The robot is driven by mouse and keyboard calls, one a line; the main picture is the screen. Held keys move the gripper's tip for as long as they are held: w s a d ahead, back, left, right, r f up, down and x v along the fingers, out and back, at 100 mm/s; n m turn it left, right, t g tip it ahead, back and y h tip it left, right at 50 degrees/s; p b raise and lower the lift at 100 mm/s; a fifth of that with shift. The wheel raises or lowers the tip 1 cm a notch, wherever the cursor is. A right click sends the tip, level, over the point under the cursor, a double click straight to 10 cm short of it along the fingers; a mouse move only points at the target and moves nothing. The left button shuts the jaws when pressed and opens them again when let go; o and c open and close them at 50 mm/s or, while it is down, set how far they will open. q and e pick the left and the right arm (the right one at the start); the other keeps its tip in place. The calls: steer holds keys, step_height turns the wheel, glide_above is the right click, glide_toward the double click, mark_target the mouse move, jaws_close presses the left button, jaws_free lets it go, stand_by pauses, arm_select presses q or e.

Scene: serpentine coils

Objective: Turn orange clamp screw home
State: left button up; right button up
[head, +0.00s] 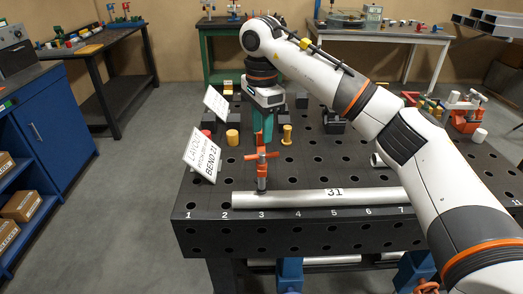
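The orange clamp (262,170) stands upright at the front left of the dark perforated table, just behind the silver tube marked 31 (310,197). It has a crosswise orange handle (261,155) near its top. My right gripper (262,138) points down over the clamp, its teal fingers at or just behind the clamp's top. Whether they touch the clamp, and whether they are apart, I cannot tell. My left gripper is not in view.
White sign cards (202,154) stand left of the clamp. Yellow pegs (232,137) and dark blocks (300,101) stand behind it. Red clamps (465,110) sit at the table's right. My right arm crosses above the table's right half. Open floor lies left of the table (203,240).

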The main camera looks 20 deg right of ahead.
mark_target(262, 154)
step_height(262, 154, down, 7)
steer(key=shift+f+p, duration=0.1)
steer(key=shift+p, duration=0.4)
jaws_close()
